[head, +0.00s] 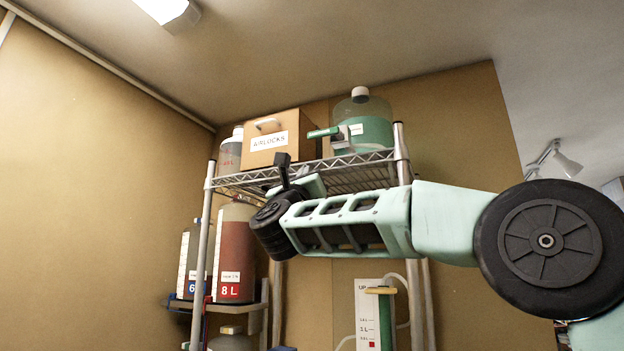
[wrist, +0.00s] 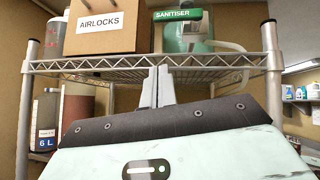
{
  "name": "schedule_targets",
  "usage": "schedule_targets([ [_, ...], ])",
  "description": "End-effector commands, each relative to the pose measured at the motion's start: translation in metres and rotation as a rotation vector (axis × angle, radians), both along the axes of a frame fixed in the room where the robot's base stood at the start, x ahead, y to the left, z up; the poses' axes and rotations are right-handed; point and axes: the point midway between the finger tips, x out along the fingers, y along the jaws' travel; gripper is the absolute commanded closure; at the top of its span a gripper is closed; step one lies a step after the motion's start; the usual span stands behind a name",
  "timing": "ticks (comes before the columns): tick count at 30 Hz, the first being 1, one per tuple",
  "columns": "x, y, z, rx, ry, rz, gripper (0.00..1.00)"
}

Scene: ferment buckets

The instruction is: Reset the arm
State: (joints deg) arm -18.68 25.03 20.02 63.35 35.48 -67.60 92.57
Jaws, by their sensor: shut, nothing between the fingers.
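My arm (head: 345,222) stretches from the right across the head view, in front of a wire shelf rack (head: 360,180). My gripper shows in the wrist view (wrist: 158,74), with its two grey fingers together and nothing between them. The fingertips overlap the front rim of the top shelf in that view; whether they touch it I cannot tell. In the head view the fingers are not clearly visible behind the wrist.
The top shelf holds a box labelled AIRLOCKS (head: 280,140), a jug of green liquid (head: 370,125) with a green SANITISER tag (wrist: 178,14), and a bottle (head: 230,152). Large containers, one red (head: 236,250), stand lower left. A lamp (head: 553,160) is at right.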

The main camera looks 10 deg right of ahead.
Motion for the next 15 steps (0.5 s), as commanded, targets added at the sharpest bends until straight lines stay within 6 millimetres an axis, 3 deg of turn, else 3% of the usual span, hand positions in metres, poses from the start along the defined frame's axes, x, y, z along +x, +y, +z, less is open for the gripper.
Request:
schedule_targets([
  [4, -0.0107, 0.0073, -0.0148, 0.001, -0.001, 0.0, 1.0],
  [15, -0.0145, 0.0106, -0.0178, 0.001, 0.001, 0.0, 1.0],
])
